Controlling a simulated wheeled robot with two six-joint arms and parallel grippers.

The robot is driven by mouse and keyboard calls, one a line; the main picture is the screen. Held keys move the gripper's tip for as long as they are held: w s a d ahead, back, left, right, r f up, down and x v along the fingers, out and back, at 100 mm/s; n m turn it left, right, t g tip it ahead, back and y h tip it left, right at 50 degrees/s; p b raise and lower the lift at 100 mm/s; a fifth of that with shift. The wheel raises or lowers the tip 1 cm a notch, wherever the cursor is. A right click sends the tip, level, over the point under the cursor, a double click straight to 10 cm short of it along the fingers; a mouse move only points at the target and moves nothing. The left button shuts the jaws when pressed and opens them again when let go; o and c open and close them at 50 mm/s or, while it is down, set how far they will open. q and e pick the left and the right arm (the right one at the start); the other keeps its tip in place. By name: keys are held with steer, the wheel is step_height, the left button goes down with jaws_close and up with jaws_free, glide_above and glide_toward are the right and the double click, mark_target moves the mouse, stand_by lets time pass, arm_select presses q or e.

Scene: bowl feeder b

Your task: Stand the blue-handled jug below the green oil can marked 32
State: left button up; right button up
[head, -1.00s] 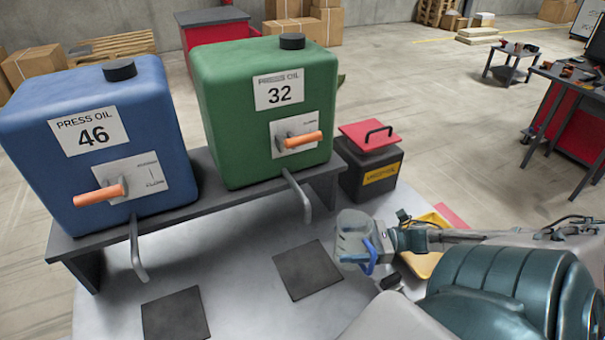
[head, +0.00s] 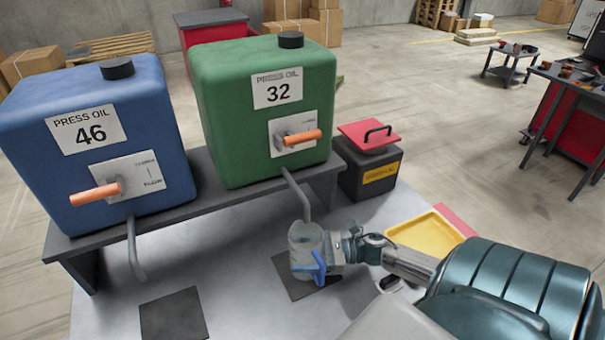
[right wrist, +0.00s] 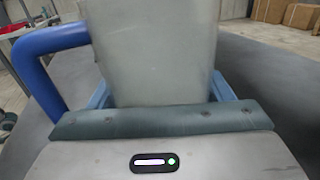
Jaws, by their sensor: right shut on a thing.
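The clear jug (head: 304,246) with a blue handle (head: 317,268) is upright over the dark square pad (head: 284,279) in front of the green oil can marked 32 (head: 262,118). The can's bent spout (head: 300,198) comes down to the jug's top. My right gripper (head: 331,246) is shut on the jug from the right. In the right wrist view the jug's wall (right wrist: 150,50) fills the middle, with the handle at left. I cannot tell whether the jug's base touches the pad. My left gripper is not in view.
The blue oil can marked 46 (head: 95,140) stands left on the same dark shelf (head: 215,205), with another pad (head: 172,314) below it. A black bin with a red lid (head: 370,165) and a yellow tray (head: 425,232) lie to the right.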

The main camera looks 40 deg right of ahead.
steer(key=shift+f, duration=0.1)
steer(key=o, duration=1)
steer(key=b+v, duration=0.1)
steer(key=v, duration=1.1)
